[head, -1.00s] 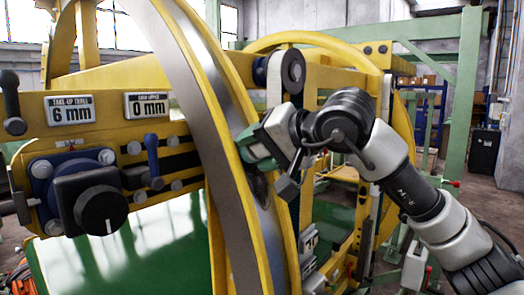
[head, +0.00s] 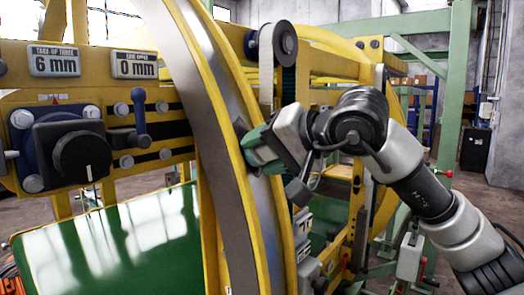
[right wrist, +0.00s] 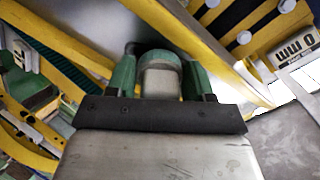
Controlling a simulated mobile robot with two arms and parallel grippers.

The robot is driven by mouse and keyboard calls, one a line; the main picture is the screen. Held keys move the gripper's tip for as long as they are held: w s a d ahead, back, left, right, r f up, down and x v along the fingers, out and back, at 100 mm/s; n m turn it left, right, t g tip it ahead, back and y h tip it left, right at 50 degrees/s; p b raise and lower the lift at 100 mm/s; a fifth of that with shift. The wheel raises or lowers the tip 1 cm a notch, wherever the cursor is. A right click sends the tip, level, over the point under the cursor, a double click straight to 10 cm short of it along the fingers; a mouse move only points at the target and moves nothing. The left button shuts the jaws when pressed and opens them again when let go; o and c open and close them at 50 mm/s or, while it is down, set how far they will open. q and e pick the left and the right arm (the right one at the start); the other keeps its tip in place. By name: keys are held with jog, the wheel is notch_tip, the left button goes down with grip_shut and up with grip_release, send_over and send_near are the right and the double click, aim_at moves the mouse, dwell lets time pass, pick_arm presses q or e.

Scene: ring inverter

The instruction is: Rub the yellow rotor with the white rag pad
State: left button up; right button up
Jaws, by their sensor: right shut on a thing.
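The yellow rotor (head: 255,205) is a large upright ring with yellow rims and a grey metal band, curving through the middle of the head view. My right gripper (head: 256,153) is at the ring's right side, its green fingers close against the band. In the right wrist view the gripper (right wrist: 160,75) is shut on a small pale piece (right wrist: 160,83) with a grey-green far end, likely the white rag pad. Its far face is hidden, so I cannot tell whether it touches the rotor. My left gripper is not in view.
A yellow panel with a black knob (head: 82,158), a blue lever (head: 140,122) and "6 mm" and "0 mm" plates stands left of the ring. A green glossy bed (head: 110,245) lies below. A grey roller (head: 277,42) sits above my right gripper.

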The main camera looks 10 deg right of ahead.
aim_at(255, 183)
jog(key=shift+s+d+f+b, duration=0.15)
jog(key=shift+f+b, duration=0.45)
jog(key=shift+f, duration=0.15)
jog(key=shift+s+d+f+b, duration=0.15)
jog(key=shift+s+f+b, duration=0.05)
jog(key=shift+f+b, duration=0.5)
jog(key=shift+s+d+f+b, duration=0.15)
jog(key=shift+f+b, duration=0.4)
jog(key=shift+f, duration=0.2)
jog(key=shift+r, duration=0.15)
jog(key=shift+s+d+r, duration=0.35)
jog(key=shift+s+d, duration=0.1)
jog(key=shift+v, duration=2.3)
jog(key=v, duration=0.3)
jog(key=shift+r, duration=0.1)
jog(key=shift+w+a, duration=0.1)
